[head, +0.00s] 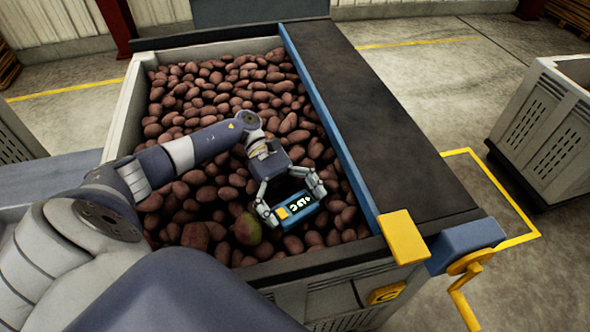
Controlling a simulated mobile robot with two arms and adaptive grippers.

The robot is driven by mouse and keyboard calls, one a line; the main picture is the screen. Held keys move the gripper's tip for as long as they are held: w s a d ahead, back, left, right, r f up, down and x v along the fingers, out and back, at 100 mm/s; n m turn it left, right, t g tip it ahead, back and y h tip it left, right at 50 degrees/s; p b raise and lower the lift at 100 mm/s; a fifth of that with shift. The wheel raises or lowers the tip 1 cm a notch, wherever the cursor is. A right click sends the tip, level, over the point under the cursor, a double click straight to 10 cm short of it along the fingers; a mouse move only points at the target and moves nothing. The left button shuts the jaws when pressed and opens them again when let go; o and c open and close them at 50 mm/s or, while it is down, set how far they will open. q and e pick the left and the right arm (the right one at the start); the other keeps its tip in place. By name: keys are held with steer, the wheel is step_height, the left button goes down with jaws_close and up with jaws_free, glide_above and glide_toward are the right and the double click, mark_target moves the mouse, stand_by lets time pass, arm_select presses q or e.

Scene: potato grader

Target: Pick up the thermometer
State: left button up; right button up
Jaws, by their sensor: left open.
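The thermometer (298,211) is a small blue box with a dark display showing pale digits and an orange patch at its left end. It lies on the reddish-brown potatoes near the front of the large bin. My left gripper (291,207) is open above it, with one finger at each end of the thermometer. I cannot tell whether the fingers touch it. My right gripper is not in view.
The bin (122,128) is filled with potatoes (215,85), one partly green (248,229). A blue rail (330,125) and dark conveyor belt (385,120) run along its right side. A yellow block (403,237) and crank (463,290) stand at the front right. Another crate (545,130) stands farther right.

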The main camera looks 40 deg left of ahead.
arm_select(q)
steer(key=c, duration=1)
steer(key=shift+o, duration=0.2)
